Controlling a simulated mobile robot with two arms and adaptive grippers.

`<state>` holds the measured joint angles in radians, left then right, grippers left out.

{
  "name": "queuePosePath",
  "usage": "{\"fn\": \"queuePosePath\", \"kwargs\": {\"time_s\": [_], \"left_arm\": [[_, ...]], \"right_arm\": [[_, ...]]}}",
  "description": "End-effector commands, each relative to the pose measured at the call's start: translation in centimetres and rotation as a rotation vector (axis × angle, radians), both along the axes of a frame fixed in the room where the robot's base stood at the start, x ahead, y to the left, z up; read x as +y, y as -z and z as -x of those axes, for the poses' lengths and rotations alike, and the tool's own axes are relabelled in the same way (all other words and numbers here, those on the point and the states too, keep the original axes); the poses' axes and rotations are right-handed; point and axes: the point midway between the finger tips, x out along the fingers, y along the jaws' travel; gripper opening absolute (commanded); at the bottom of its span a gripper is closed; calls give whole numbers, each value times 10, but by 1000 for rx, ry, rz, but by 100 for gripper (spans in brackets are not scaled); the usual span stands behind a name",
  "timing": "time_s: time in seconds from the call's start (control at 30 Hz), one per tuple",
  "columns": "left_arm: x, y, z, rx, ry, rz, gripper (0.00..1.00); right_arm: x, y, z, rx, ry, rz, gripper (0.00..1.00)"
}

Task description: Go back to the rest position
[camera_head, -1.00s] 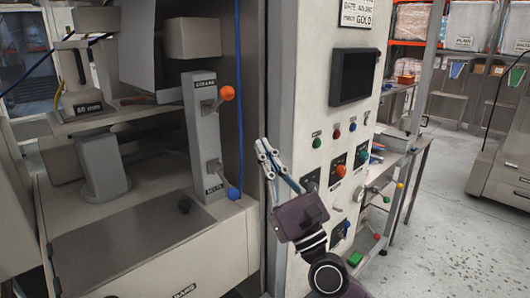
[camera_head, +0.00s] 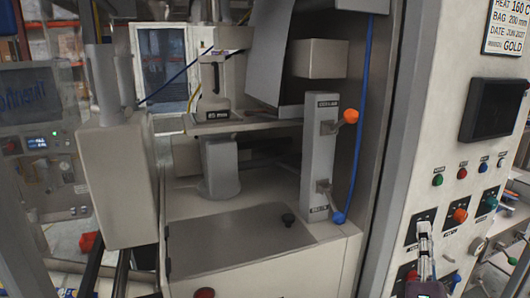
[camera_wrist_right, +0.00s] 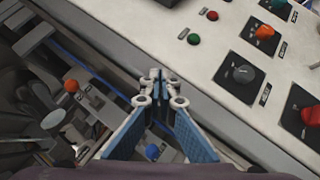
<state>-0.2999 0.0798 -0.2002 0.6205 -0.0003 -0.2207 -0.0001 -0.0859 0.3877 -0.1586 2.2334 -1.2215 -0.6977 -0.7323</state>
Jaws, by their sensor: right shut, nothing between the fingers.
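My right gripper (camera_head: 425,246) shows low at the right of the head view, in front of the machine's control panel (camera_head: 455,135). It is shut and empty. In the right wrist view its fingers (camera_wrist_right: 158,84) come together at the tips, with blue pads below. The panel's edge and knobs lie close to the upper right of the fingers there, and no contact shows. My left gripper is not in view.
A grey lever box (camera_head: 319,160) has an orange knob (camera_head: 350,116) and a blue knob (camera_head: 338,217). A black screen (camera_head: 491,108) sits on the panel, with a green button (camera_head: 437,180) and a red button (camera_head: 461,173) below. A grey block (camera_head: 120,185) stands at the left.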

Motion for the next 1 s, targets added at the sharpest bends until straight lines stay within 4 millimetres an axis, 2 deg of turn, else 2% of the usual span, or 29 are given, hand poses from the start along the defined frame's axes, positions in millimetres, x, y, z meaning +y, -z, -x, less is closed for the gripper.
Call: {"fn": "queuePosePath", "kwargs": {"time_s": [0.03, 0.1, 0.23, 0.37, 0.5, 0.6, 0.7, 0.8, 0.93, 1.0], "left_arm": [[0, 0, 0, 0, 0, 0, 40], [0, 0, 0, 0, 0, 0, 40], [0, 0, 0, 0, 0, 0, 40], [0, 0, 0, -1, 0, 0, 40], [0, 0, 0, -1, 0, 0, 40], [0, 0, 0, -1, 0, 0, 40], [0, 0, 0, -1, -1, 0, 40], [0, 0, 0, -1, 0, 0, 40], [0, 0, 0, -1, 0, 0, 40], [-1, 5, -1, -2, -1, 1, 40]], "right_arm": [[-8, 25, 5, 37, -1, -134, 0], [-17, 61, 13, 86, 3, -328, 0], [-24, 133, 36, 186, 39, -680, 0], [-15, 204, 69, 290, 109, -1004, 0], [10, 269, 114, 404, 213, -1317, 0], [35, 307, 151, 490, 303, -1516, 0], [62, 336, 189, 573, 402, -1687, 0], [90, 355, 226, 653, 501, -1830, 0], [126, 368, 273, 757, 635, -1984, 0], [125, 393, 266, 759, 645, -1980, 0]]}}
